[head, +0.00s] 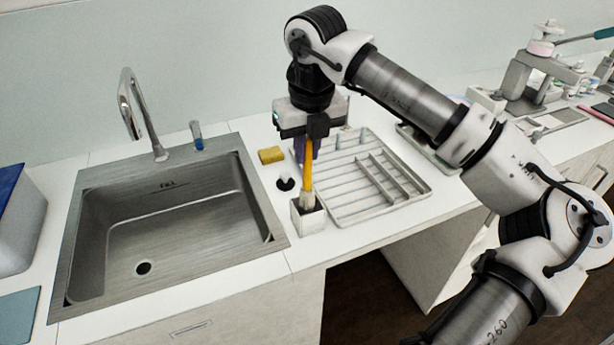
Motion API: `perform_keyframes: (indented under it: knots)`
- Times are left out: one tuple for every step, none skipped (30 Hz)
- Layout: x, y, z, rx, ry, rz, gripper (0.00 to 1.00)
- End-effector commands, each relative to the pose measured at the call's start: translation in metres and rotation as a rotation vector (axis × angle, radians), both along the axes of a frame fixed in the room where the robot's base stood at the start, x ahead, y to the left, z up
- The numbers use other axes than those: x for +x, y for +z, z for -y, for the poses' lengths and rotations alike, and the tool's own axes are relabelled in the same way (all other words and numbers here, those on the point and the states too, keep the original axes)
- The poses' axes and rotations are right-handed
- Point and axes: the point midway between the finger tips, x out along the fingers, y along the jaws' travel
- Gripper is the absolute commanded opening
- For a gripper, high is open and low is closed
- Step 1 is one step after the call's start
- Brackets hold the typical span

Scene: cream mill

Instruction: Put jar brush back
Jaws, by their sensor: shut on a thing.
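The jar brush (308,178) has a long yellow-orange handle and a paler lower end. It stands nearly upright. My gripper (312,134) is shut on the top of the handle. The brush's lower end is at the mouth of a small white square holder (308,221) near the counter's front edge. The lower end appears to be at least partly within the dark opening; how deep it sits cannot be told. My gripper hides the top of the handle.
A steel sink (165,268) with a tall tap (140,115) lies left of the holder. A drying rack (362,206) stands close on the right. A yellow sponge (270,155) and a small dark round item (285,184) lie behind the holder.

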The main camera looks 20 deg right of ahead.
Motion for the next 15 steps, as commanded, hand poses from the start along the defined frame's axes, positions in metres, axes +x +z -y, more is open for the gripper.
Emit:
perform_keyframes:
  knots:
    - [0.000,-0.007,0.000,0.001,0.000,-0.001,0.00]
    - [0.000,-0.012,0.000,0.001,0.000,-0.001,0.00]
    - [0.000,-0.019,0.000,0.001,0.000,-0.001,0.00]
    - [0.000,-0.025,0.000,0.001,0.000,-0.001,0.00]
    - [0.000,-0.031,0.000,0.001,0.000,0.000,0.00]
    - [0.000,-0.038,0.000,0.002,0.000,0.000,0.00]
    - [0.000,-0.044,0.000,0.002,0.000,0.000,0.00]
    - [0.000,-0.049,0.000,0.002,0.000,0.000,0.00]
    - [0.000,-0.053,0.000,0.002,0.000,0.000,0.00]
    - [0.000,-0.054,0.000,0.001,0.000,0.000,0.00]
    - [0.000,-0.055,0.000,0.000,-0.001,0.001,0.00]
    - [0.000,-0.055,0.000,0.000,-0.001,0.001,0.00]
    - [0.000,-0.054,0.000,0.000,-0.001,0.001,0.00]
    - [0.000,-0.053,0.000,0.000,-0.001,0.001,0.00]
    - [0.000,-0.053,0.000,0.000,-0.001,0.001,0.00]
